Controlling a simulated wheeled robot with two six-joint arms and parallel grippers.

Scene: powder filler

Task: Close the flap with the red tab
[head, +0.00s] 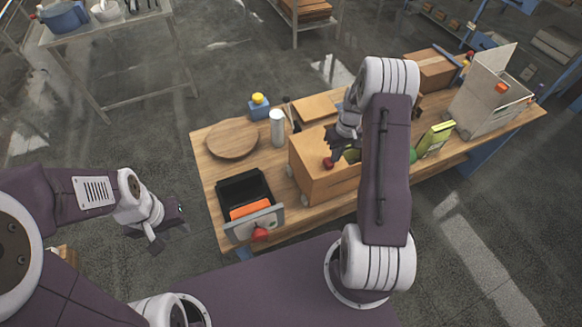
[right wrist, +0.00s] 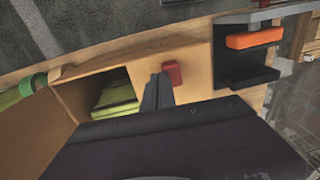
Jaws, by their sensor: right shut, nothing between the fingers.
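A wooden box (head: 310,184) stands on the workbench, with a red tab (head: 328,163) on its top. In the right wrist view the red tab (right wrist: 172,73) sits on a wooden panel (right wrist: 195,62) beside an opening with yellow-green things (right wrist: 116,104) inside. I cannot tell how far this panel is from closed. My right gripper (head: 337,152) is over the box close to the tab; its fingers (right wrist: 158,86) are shut and empty, just beside the tab. Whether they touch it is unclear. My left gripper (head: 150,238) is off the bench at the left, its jaws unclear.
A black bin (head: 238,188) holding an orange block (head: 250,208) has a grey front with a red knob (head: 260,234). A round board (head: 232,138), a white canister (head: 277,128) and a yellow-capped bottle (head: 258,105) stand behind. A pale box (head: 487,98) with a raised flap is at right.

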